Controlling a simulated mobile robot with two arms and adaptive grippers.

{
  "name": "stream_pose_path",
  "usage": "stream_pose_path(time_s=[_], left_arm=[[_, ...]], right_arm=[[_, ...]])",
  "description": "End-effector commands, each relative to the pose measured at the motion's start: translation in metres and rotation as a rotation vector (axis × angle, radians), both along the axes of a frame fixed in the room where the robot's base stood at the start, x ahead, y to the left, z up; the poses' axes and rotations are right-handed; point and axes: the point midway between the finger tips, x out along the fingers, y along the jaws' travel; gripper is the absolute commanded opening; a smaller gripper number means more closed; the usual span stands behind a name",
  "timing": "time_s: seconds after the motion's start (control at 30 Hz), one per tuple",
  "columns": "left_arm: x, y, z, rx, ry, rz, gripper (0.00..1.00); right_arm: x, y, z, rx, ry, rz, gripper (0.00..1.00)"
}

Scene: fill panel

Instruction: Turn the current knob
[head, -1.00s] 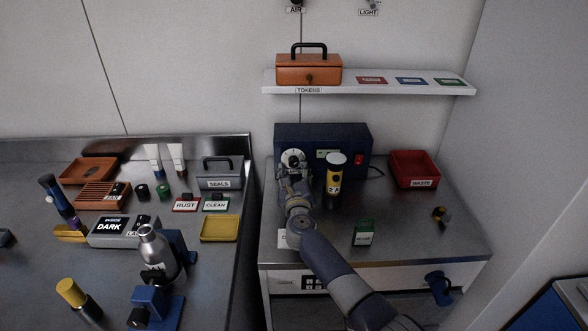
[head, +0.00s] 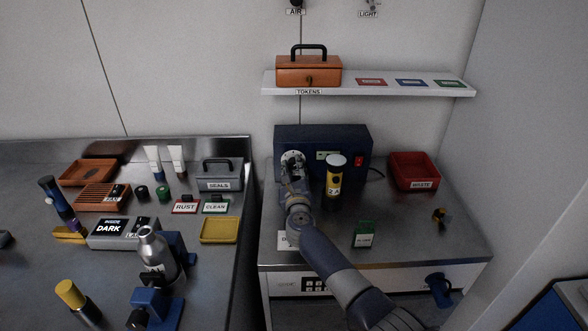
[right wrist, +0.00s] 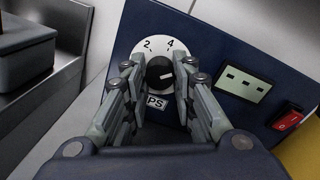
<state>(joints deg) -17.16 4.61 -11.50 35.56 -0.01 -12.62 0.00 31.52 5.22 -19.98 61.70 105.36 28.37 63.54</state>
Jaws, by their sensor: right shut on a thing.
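The current knob (right wrist: 159,73) is a black knob on a round white dial (right wrist: 163,49) marked 2 and 4. The dial is on the front of a dark blue power unit (head: 351,134) at the back of the right-hand bench. The knob's white pointer line points to the right in the right wrist view. My right gripper (right wrist: 157,82) is shut on the knob, one finger on each side. In the head view my right gripper (head: 290,178) hides part of the dial. The unit's display (right wrist: 243,85) shows dashes. My left gripper is not in view.
A yellow and black cylinder (head: 334,179) stands just right of my right gripper. A green-topped box (head: 364,234) and a red waste bin (head: 413,170) are further right. A red switch (right wrist: 290,118) is on the unit. A shelf (head: 290,91) hangs above.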

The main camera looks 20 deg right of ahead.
Motion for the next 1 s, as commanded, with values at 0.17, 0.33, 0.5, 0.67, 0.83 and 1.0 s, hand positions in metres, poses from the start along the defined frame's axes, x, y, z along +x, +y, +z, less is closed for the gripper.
stream_pose_path(time_s=[0.17, 0.33, 0.5, 0.67, 0.83, 1.0], left_arm=[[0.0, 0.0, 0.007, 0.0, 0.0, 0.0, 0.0], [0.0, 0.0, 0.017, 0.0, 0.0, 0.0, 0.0], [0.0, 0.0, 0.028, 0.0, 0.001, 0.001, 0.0], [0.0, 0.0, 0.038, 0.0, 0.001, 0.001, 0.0], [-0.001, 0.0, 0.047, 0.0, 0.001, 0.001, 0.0], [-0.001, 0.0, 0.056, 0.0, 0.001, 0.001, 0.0]], right_arm=[[0.0, 0.001, 0.002, -0.053, 0.016, 0.0, 0.01], [0.0, 0.0, 0.003, -0.158, 0.048, 0.0, 0.01], [0.0, 0.001, 0.003, -0.302, 0.09, 0.001, 0.01], [0.0, 0.001, 0.003, -0.45, 0.132, 0.0, 0.01], [0.0, 0.001, 0.003, -0.606, 0.176, 0.0, 0.01], [0.0, 0.002, 0.003, -0.76, 0.221, 0.002, 0.01]])
